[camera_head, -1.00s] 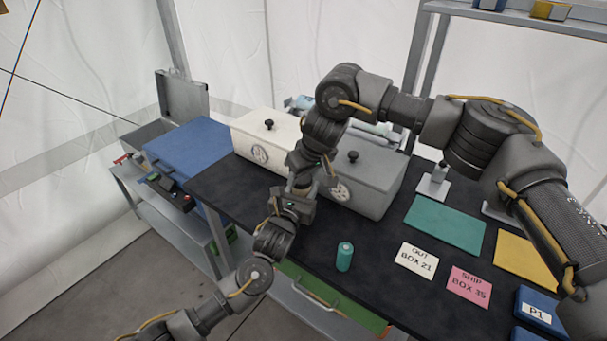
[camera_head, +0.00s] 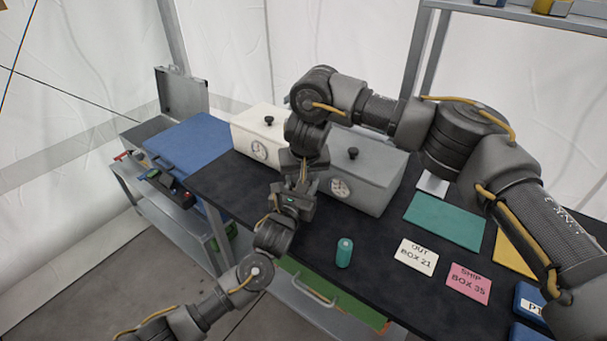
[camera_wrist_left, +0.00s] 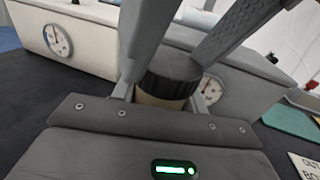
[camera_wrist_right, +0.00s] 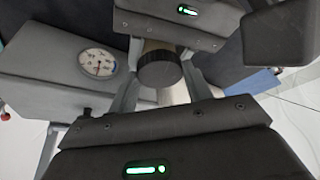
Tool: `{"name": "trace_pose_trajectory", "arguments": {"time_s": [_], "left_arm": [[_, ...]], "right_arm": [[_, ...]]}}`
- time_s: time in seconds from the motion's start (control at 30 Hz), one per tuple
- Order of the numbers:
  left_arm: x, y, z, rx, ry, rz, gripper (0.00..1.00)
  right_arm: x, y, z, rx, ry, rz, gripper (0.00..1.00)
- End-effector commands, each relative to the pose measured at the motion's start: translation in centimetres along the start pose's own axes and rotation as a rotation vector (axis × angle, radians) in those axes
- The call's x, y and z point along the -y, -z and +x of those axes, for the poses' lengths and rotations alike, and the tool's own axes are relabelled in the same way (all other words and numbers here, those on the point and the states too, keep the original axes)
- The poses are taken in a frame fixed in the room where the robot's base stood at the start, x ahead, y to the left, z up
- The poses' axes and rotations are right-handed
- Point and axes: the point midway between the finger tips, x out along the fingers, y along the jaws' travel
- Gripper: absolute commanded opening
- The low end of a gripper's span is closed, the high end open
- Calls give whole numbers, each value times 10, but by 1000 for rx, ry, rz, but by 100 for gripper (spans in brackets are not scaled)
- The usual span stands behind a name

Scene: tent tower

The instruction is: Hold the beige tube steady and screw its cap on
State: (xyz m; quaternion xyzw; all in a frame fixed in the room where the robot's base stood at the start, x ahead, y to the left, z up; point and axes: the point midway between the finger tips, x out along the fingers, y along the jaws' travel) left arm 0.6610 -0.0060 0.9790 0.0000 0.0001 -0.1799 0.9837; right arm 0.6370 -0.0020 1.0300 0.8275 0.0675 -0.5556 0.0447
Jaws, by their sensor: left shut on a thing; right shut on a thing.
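The beige tube (camera_wrist_left: 160,99) is upright in the grasp of my left gripper (camera_head: 299,190), with only a short stretch showing in the left wrist view. The dark ribbed cap (camera_wrist_left: 170,72) sits at the tube's top end, in line with it. My right gripper (camera_wrist_right: 160,82) comes from above and is shut on the cap (camera_wrist_right: 160,70). The tube also shows behind the cap in the right wrist view (camera_wrist_right: 160,45). I cannot tell how far the cap is threaded. In the head view the grippers hide tube and cap.
A white box (camera_head: 258,133) and a grey box (camera_head: 368,177), both with dials, stand behind the grippers. A teal cylinder (camera_head: 344,254) stands on the dark table near the front edge. OUT (camera_head: 416,257) and SHIP (camera_head: 468,284) cards and a green mat (camera_head: 444,221) lie to the right.

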Motion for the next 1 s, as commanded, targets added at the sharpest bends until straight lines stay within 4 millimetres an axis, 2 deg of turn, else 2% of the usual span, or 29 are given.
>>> {"name": "trace_pose_trajectory", "arguments": {"time_s": [0.1,0.23,0.57,0.6,0.77,0.97,1.0], "left_arm": [[0,1,0,-2,1,2,0],[0,1,0,-2,1,3,0],[0,1,0,-2,1,2,0],[0,1,0,-2,1,2,0],[0,1,0,-2,0,2,0],[0,1,0,-2,0,2,0],[0,1,0,-2,0,2,0]], "right_arm": [[5,0,-1,-3,-82,184,28],[5,1,0,-5,-138,325,28],[4,1,0,-5,-151,370,28],[4,1,0,-5,-151,370,50],[4,1,0,-5,-151,370,71],[4,1,0,-5,-151,369,71],[4,1,0,-5,-151,369,67]]}}
